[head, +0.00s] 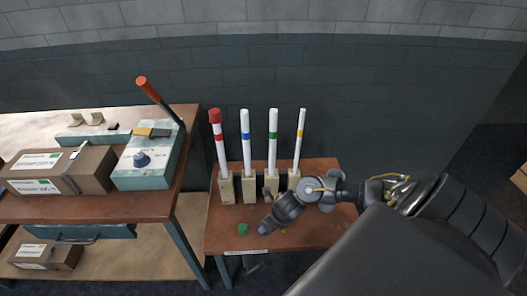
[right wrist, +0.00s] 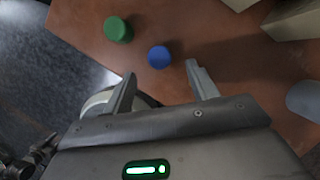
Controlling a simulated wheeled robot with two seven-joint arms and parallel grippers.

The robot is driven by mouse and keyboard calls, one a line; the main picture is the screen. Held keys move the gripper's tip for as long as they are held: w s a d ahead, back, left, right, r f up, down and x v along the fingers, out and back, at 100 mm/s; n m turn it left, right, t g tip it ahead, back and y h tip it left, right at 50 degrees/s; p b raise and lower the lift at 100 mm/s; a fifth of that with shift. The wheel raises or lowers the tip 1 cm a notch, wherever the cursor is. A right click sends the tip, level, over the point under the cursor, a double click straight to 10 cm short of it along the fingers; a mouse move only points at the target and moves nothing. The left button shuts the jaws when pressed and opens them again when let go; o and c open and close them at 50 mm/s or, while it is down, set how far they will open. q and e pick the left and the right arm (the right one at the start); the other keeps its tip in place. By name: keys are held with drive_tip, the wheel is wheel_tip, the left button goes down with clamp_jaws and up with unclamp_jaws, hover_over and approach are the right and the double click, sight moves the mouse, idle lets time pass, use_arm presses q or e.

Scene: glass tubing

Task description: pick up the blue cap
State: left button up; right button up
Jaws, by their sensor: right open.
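The blue cap (right wrist: 159,57) rests on the brown table in the right wrist view, upright, just beyond the tips of my right gripper (right wrist: 163,80). The gripper is open, its two fingers apart, with nothing between them. The cap lies roughly in line with the gap, and I see no contact. In the head view the right gripper (head: 268,224) reaches down over the small table's front part, and a sliver of blue shows at its tip. My left gripper is not in view.
A green cap (right wrist: 118,29) stands close beside the blue cap, toward the table edge. Several white tubes with coloured bands, such as the red-topped one (head: 221,150), stand in blocks behind the gripper. A workbench (head: 110,209) with boxes stands at the left.

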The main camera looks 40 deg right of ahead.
drive_tip(key=shift+x, duration=3.4)
drive_tip(key=shift+w+a+r, duration=0.1)
drive_tip(key=shift+c, duration=0.5)
drive_tip(key=c, duration=0.9)
